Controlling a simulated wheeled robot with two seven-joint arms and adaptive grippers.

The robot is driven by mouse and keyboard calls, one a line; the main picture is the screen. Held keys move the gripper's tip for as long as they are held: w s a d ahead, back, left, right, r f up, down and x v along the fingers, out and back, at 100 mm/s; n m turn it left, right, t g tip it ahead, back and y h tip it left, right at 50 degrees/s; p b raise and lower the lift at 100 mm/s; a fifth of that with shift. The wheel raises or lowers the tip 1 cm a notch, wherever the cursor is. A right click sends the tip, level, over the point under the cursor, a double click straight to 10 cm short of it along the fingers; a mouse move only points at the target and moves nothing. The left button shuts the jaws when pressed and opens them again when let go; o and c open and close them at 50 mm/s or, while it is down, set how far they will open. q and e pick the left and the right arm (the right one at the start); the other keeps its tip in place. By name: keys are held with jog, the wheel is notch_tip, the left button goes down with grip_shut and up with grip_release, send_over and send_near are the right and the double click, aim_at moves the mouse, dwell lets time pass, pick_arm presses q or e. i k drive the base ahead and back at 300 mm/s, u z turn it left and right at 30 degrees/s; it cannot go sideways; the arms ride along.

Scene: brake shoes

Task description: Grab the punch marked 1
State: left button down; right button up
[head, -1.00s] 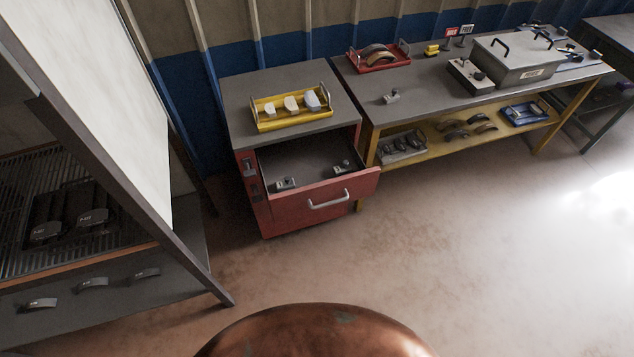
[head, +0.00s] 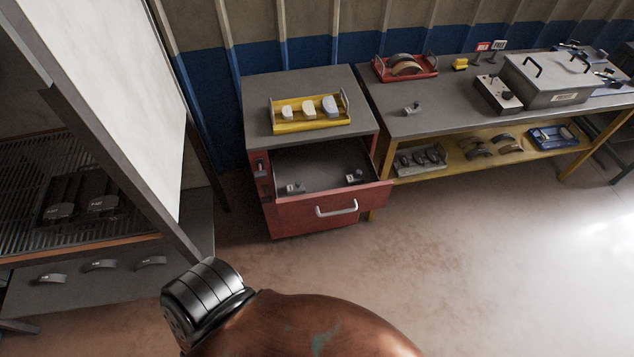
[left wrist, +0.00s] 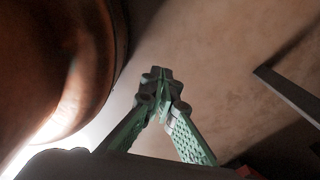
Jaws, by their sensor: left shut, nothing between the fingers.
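In the head view a red cabinet has its top drawer (head: 330,207) pulled open. Two small grey metal pieces lie in it, one at the left (head: 295,188) and one at the right (head: 355,177). A similar small piece (head: 412,109) stands on the workbench. Their marks are too small to read, so I cannot tell which is the punch marked 1. My left gripper (left wrist: 158,76) is in the left wrist view only, with its green fingers together and empty above bare floor. My right gripper is not in view.
A yellow tray (head: 284,128) with several pale blocks is on the cabinet. The workbench (head: 450,93) carries a red tray (head: 428,73) and a grey box (head: 550,82). A dark rack (head: 20,235) stands at left. Floor (head: 470,260) before the cabinet is clear.

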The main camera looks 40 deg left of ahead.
aim_at(297, 188)
jog(key=u, duration=0.05)
jog(key=i, duration=0.7)
jog(key=u, duration=2.45)
